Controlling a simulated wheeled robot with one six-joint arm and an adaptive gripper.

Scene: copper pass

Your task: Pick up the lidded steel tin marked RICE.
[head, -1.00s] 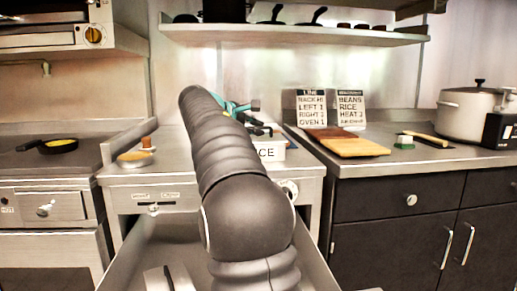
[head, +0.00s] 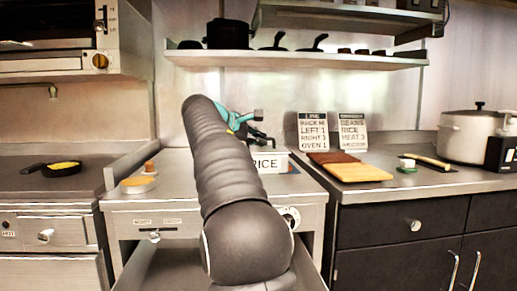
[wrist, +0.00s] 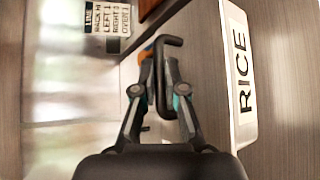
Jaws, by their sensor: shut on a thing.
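The steel tin (head: 285,157) has a white label reading RICE and shows behind my arm in the head view. Part of it is hidden there. In the wrist view its pale side and label (wrist: 240,70) are at the right, beside my fingers. A black loop handle (wrist: 172,41) rises from its lid. My gripper (wrist: 160,72) is shut on this handle; it also shows above the tin in the head view (head: 262,138). Whether the tin is clear of the surface below is hard to tell.
Two printed signs (head: 338,133) stand behind brown and yellow boards (head: 352,172) on the counter. A steel pot (head: 472,135) is at the far right, a pan (head: 50,168) at the left. A shelf (head: 300,60) runs above. An orange-topped dish (head: 138,183) stands left of my arm.

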